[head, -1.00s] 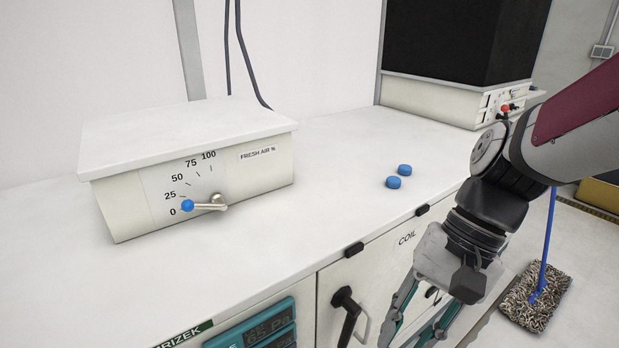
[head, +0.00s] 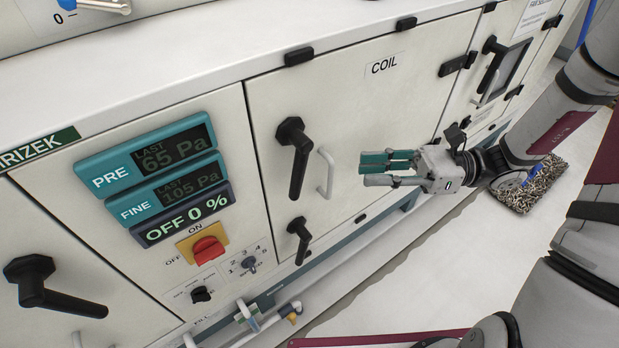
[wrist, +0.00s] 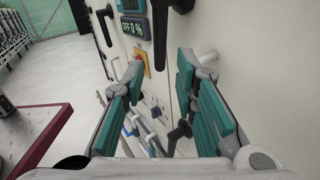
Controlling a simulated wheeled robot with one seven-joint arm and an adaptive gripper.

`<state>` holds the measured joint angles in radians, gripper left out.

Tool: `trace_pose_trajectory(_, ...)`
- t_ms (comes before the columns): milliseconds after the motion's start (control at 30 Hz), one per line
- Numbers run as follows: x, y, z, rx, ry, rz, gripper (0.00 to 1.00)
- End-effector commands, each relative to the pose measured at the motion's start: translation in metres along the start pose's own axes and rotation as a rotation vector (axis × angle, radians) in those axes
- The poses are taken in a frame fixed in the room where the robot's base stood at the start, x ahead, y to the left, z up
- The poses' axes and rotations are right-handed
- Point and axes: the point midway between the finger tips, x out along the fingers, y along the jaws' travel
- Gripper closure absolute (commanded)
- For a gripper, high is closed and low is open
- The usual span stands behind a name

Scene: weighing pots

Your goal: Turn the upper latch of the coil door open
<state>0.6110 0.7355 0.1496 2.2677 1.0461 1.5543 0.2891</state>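The coil door (head: 400,112) is a closed cream panel labelled COIL. Its black upper latch (head: 296,157) hangs downward from a hub near the door's left edge. It also shows at the top of the wrist view (wrist: 160,28). A black lower latch (head: 300,240) sits below it. A pale pull handle (head: 327,172) stands just right of the upper latch. My gripper (head: 364,170) points left in front of the door, right of the handle and apart from the upper latch. In the wrist view its teal fingers (wrist: 155,80) are spread with nothing between them.
Left of the door is a panel with pressure displays (head: 155,175) and a red rotary switch (head: 208,250). Another black latch (head: 45,288) is at the lower left. Pipes (head: 245,318) run low along the front. A mop (head: 530,185) lies on the floor behind my arm.

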Motion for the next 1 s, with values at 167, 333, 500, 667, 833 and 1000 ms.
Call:
trace_pose_trajectory(167,0.015,0.0,-0.001,0.003,-0.004,0.0,0.73)
trace_pose_trajectory(333,0.046,0.0,-0.002,0.001,-0.002,0.003,0.73)
trace_pose_trajectory(500,0.08,0.001,-0.002,0.0,-0.001,0.004,0.73)
trace_pose_trajectory(667,0.108,0.001,-0.002,0.0,-0.001,0.003,0.73)
trace_pose_trajectory(833,0.128,0.0,-0.001,0.001,-0.001,0.001,0.73)
trace_pose_trajectory(1000,0.136,0.0,0.0,0.001,-0.001,-0.001,0.73)
